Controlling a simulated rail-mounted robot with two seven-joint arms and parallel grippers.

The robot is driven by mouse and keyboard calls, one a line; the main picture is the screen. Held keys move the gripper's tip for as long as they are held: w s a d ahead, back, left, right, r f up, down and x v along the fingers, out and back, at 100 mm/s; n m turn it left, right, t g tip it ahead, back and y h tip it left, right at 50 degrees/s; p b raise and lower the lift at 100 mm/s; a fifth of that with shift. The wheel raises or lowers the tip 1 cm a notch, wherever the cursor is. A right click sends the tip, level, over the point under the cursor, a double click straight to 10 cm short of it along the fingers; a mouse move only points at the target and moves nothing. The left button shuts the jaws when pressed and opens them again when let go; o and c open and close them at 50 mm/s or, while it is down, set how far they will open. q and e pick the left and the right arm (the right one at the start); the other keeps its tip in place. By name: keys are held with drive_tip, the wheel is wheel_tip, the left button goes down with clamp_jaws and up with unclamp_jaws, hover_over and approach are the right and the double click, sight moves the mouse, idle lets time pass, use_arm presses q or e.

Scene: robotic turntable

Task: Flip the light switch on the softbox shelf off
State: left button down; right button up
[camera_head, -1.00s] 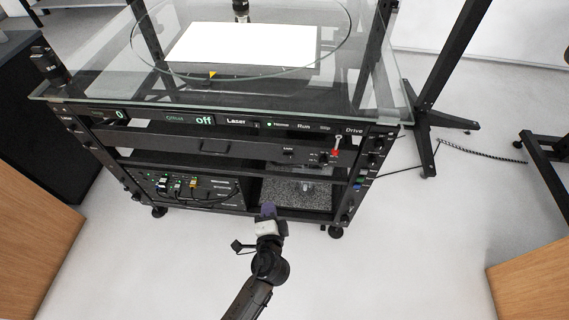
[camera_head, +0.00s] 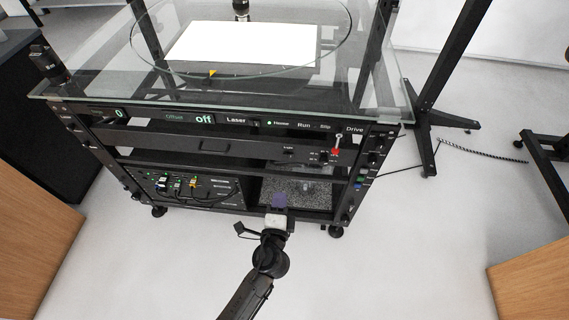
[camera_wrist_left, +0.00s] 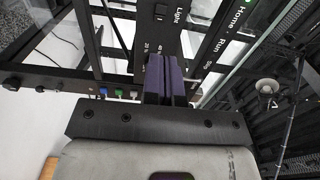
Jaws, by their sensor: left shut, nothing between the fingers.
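The softbox shelf appears to be the black drawer-like panel (camera_head: 225,146) below the top control strip of the turntable rack. A small "Light" label with a tiny switch (camera_head: 289,153) sits right of its middle. In the left wrist view a small light-topped switch (camera_wrist_left: 160,10) stands beside the "Light" label, beyond the fingers; its position is too small to tell. My left gripper (camera_head: 279,201) is shut and empty, in front of the rack's lower right compartment, below the switch in the picture. Its purple fingers (camera_wrist_left: 166,80) are together in the left wrist view. My right gripper is not in view.
A glass top (camera_head: 90,80) with a turntable overhangs the rack. The lower right compartment (camera_head: 305,190) is open at the front. The floor (camera_head: 400,250) at front right is clear.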

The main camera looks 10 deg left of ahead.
sight(286, 157)
use_arm(q)
drive_tip(key=w+b, duration=0.4)
drive_tip(key=w, duration=0.7)
drive_tip(key=shift+w+a+f, duration=0.1)
drive_tip(key=shift+w+a, duration=0.05)
drive_tip(key=shift+w+b, duration=0.45)
drive_tip(key=shift+w, duration=0.3)
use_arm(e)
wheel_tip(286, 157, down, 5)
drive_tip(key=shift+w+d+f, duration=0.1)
